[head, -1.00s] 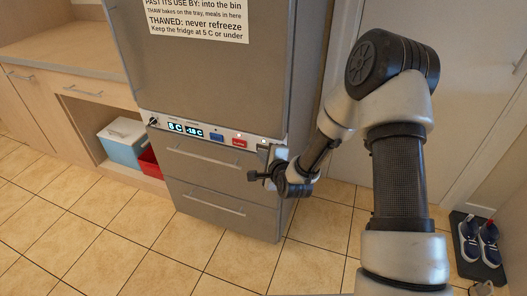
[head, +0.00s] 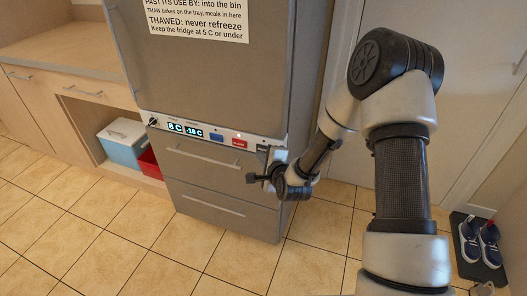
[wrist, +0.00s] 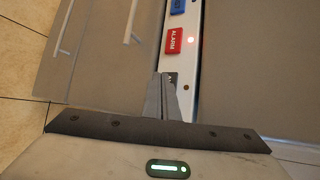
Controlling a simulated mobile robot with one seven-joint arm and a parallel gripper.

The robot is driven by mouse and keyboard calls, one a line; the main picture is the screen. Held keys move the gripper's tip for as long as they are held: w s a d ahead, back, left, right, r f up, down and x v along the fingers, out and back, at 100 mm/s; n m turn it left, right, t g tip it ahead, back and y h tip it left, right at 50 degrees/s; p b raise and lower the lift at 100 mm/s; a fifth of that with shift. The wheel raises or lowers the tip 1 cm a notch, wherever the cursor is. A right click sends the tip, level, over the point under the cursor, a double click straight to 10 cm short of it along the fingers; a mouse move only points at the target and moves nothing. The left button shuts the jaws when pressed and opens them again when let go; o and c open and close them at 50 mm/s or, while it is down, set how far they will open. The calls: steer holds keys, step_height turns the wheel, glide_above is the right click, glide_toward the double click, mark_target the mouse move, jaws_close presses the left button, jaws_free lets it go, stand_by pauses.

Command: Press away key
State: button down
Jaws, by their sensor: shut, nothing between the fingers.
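The fridge's control strip (head: 224,139) runs across its front between the upper door and the drawers. In the wrist view a dark key (wrist: 173,77) with pale lettering sits past the red ALARM key; the fingers hide most of it and its word cannot be read in full. A small round lamp (wrist: 186,87) beside it looks dark. My gripper (wrist: 166,84) is shut and empty, its tips over the edge of that dark key; whether they touch it I cannot tell. In the head view my gripper (head: 268,153) is at the strip's right end.
The red ALARM key (wrist: 174,41) has a lit red lamp beside it, and a blue key (wrist: 178,6) lies beyond. Two lit displays (head: 184,130) are farther left. Drawer handles (head: 203,158) stick out below. Shoes (head: 479,242) stand on a mat at right.

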steer(key=shift+s, duration=0.1)
steer(key=shift+s+a+b, duration=0.15)
steer(key=shift+s+a, duration=0.2)
steer(key=shift+s, duration=0.55)
steer(key=shift+s+a+b, duration=0.15)
steer(key=shift+s+a, duration=0.2)
steer(key=shift+s, duration=0.6)
steer(key=shift+s+a+b, duration=0.15)
steer(key=shift+s+a, duration=0.2)
steer(key=shift+s, duration=0.55)
steer(key=shift+r, duration=0.1)
stand_by(0.4)
